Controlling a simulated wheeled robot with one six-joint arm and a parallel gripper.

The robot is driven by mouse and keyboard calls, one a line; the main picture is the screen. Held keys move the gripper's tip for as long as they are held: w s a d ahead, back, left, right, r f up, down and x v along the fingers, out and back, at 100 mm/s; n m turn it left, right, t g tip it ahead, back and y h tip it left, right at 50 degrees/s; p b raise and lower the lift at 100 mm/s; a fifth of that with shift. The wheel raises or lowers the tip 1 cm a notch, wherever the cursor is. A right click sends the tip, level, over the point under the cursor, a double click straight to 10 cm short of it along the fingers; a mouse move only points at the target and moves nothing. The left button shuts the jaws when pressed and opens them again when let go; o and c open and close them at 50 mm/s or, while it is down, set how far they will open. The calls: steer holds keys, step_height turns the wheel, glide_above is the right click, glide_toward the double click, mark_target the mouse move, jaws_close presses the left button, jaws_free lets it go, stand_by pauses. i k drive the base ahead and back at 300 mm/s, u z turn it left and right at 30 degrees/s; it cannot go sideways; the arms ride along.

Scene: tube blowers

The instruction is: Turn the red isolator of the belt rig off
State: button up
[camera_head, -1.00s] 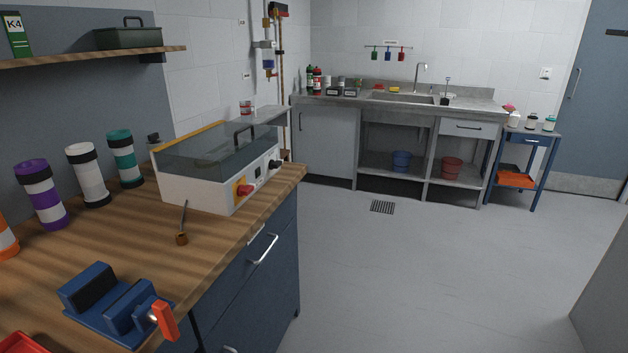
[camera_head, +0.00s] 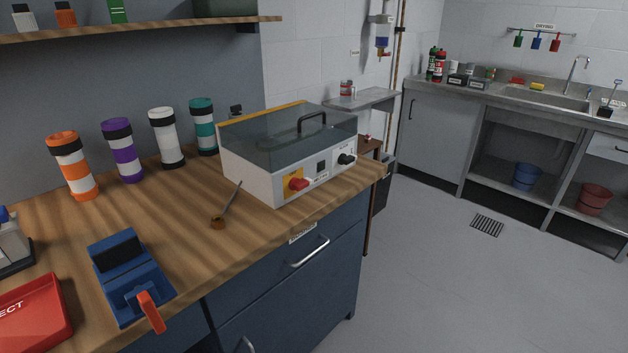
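The belt rig (camera_head: 250,166) is a white box with a clear, dark-handled lid. It stands at the right end of the wooden bench and its lid is down. The red isolator (camera_head: 298,184) is a red knob on a yellow plate on the rig's front face. A small dark display and a black knob (camera_head: 346,159) sit to its right on the same face. The isolator's exact angle is too small to tell. My gripper is not in view.
Drawers with handles face the open grey floor (camera_head: 430,290). A sink counter stands at the back right.

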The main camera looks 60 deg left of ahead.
mark_target(296, 183)
steer(key=u, duration=0.45)
steer(key=i, duration=0.6)
steer(key=u, duration=1)
steer(key=i, duration=0.25)
steer(key=u, duration=0.3)
